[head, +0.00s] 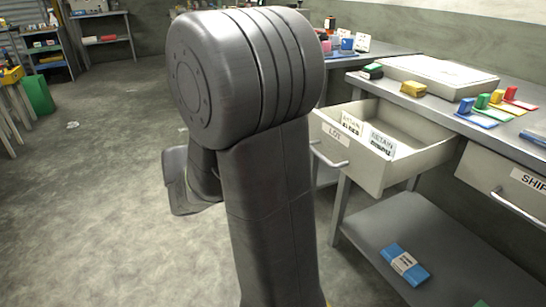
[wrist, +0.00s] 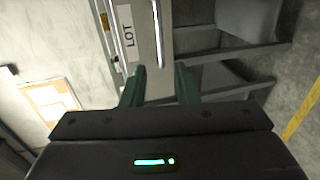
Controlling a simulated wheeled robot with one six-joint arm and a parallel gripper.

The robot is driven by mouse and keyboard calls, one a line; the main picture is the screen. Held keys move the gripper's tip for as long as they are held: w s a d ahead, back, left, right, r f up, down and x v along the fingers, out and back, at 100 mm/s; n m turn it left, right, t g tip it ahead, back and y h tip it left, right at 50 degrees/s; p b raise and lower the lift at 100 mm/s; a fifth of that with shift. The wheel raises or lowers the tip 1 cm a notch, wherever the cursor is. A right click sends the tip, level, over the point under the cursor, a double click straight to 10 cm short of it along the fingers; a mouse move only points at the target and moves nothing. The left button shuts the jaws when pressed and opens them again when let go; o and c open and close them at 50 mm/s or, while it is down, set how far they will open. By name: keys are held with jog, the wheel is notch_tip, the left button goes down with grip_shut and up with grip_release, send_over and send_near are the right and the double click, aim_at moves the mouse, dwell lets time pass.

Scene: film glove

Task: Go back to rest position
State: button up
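My gripper (wrist: 160,70) shows in the wrist view with its two dark green fingers apart and nothing between them. The head view does not show its fingers; my arm stands large in the middle there. The drawer marked LOT (head: 330,158) is pulled out from the bench in the head view. In the wrist view the LOT label (wrist: 125,27) and a pale bar-like handle (wrist: 157,30) lie ahead of the fingertips. I cannot tell how far off they are.
The bench top (head: 440,98) holds a white flat case (head: 435,75), a yellow block (head: 413,89) and several coloured pieces. A drawer marked SHIP (head: 505,172) is at the right. A blue packet (head: 404,263) lies on the lower shelf. Floor (head: 80,200) at left is mostly clear.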

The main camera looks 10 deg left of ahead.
aim_at(318, 155)
jog(key=b+x, duration=0.3)
jog(key=x, duration=1.1)
jog(key=shift+s+r, duration=0.1)
jog(key=shift+d, duration=0.1)
